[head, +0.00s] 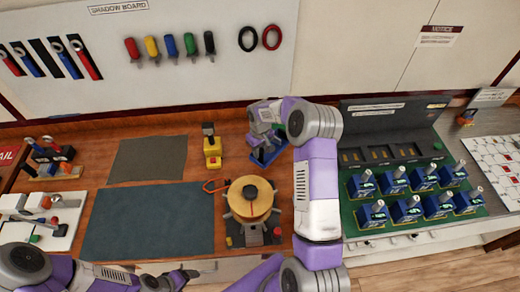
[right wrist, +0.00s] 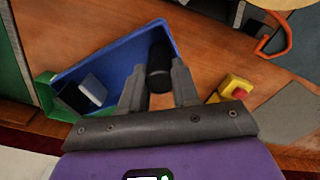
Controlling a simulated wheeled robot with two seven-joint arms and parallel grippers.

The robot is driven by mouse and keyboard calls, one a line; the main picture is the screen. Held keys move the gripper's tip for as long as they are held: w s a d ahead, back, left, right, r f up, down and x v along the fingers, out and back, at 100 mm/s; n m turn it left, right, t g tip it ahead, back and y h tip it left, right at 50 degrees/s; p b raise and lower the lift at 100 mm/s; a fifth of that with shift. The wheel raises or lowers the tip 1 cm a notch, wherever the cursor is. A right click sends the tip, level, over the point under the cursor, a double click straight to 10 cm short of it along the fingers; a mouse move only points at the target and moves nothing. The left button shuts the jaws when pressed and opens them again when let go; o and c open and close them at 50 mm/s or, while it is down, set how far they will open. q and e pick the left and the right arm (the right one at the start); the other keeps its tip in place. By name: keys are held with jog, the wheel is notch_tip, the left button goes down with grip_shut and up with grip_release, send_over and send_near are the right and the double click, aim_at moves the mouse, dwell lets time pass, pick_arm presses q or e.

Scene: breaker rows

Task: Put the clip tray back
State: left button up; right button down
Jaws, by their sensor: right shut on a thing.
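The blue clip tray (right wrist: 120,55) lies on the wooden bench at the back, and part of it shows in the head view (head: 270,156). A black upright knob (right wrist: 159,68) stands at one end of it, and a grey and black block (right wrist: 86,92) is at the other. My right gripper (head: 264,133) is over the tray. In the right wrist view its fingers (right wrist: 159,82) are shut on the black knob. My left gripper (head: 182,277) is at the bottom edge, away from the tray, and its jaw opening is unclear.
A yellow box with a red button (head: 212,158) and a wooden spool (head: 251,198) stand left of the tray. A green panel with several blue breakers (head: 405,207) is on the right. The dark mats (head: 148,222) are clear.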

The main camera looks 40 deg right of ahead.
jog(key=shift+f+b, duration=0.55)
jog(key=shift+b, duration=0.05)
jog(key=c, duration=0.8)
grip_release()
jog(key=shift+r+p, duration=0.6)
jog(key=shift+r, duration=0.05)
notch_tip(320, 180, up, 12)
jog(key=shift+b, duration=0.35)
